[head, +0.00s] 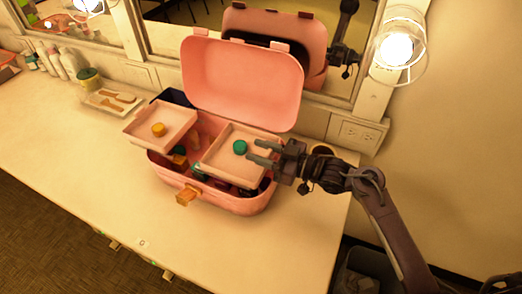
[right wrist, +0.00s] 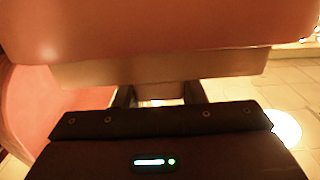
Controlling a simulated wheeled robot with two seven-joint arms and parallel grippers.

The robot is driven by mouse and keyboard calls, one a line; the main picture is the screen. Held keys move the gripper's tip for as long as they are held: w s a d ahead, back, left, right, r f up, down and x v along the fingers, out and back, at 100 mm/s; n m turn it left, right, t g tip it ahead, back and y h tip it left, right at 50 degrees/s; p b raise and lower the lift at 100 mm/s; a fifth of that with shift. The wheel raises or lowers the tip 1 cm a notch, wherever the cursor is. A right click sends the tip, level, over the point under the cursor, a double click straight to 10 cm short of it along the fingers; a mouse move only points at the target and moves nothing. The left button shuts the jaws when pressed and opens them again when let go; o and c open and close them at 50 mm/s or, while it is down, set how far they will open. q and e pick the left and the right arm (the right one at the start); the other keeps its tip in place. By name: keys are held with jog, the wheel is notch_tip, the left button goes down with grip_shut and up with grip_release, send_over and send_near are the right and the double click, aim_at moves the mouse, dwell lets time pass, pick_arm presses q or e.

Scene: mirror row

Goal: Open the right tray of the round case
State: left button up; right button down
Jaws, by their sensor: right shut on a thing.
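The pink round case (head: 230,203) stands on the counter with its lid (head: 243,80) raised. Its left tray (head: 135,135) is swung out over the left side and holds a yellow jar (head: 158,130). The right tray (head: 228,170) sits over the right part of the case and holds a green jar (head: 240,147). My right gripper (head: 254,150) comes in from the right and is shut on the right tray's right side. The right wrist view shows the fingers (right wrist: 162,95) against the pale tray (right wrist: 90,72); the exact grip is partly hidden. My left gripper is out of view.
A mirror (head: 180,12) and lit bulbs (head: 397,49) are behind the case. A small dish with brushes (head: 112,100) and several bottles stand at the back left. The counter (head: 110,190) is clear in front; its right edge is near my arm.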

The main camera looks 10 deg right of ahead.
jog(key=p+v, duration=0.3)
jog(key=v, duration=0.7)
jog(key=shift+s+d, duration=0.25)
jog(key=c, duration=0.9)
grip_release()
jog(key=b+v, duration=0.1)
jog(key=v, duration=0.6)
jog(key=shift+s+d, duration=0.3)
